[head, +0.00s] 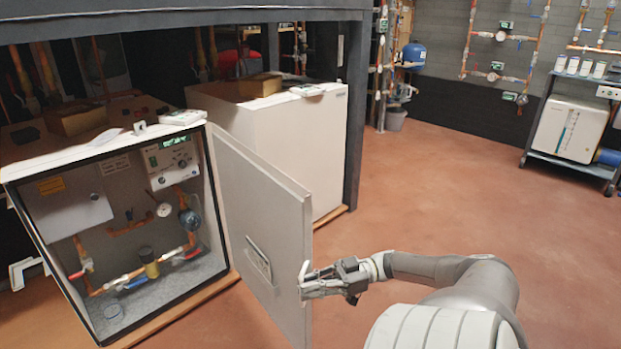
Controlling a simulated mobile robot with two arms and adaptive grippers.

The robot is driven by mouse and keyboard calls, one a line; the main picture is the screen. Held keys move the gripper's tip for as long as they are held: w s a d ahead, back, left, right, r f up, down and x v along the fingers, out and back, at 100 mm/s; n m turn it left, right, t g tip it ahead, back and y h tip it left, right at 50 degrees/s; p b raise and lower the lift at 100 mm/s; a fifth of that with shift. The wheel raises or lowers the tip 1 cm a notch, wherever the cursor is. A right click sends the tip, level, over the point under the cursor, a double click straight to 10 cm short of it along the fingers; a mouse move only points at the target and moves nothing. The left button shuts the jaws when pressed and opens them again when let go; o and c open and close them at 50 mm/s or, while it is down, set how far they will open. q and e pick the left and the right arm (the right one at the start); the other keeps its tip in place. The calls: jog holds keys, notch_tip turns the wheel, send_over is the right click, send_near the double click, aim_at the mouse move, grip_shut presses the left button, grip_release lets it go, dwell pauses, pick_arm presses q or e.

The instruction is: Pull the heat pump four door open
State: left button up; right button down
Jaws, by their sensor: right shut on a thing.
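The heat pump (64,166) is a white cabinet at the left, with copper pipes, a gauge and a control panel showing inside. Its white door (270,207) stands open, swung out to the right from the cabinet's right side. My right gripper (304,283) is at the door's free edge, low down, and is shut on it. The fingertips partly hide the edge there. My left gripper is not in view.
A second white cabinet (305,150) stands behind the door. A dark post (356,110) rises beside it. A cart (567,155) with a white unit stands at the right. The reddish floor (440,190) between is clear.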

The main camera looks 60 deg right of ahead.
jog(key=c, duration=1.8)
grip_release()
jog(key=shift+w+d, duration=0.15)
jog(key=shift+w, duration=0.05)
jog(key=v, duration=0.7)
jog(key=shift+s+d, duration=0.15)
jog(key=shift+s, duration=0.05)
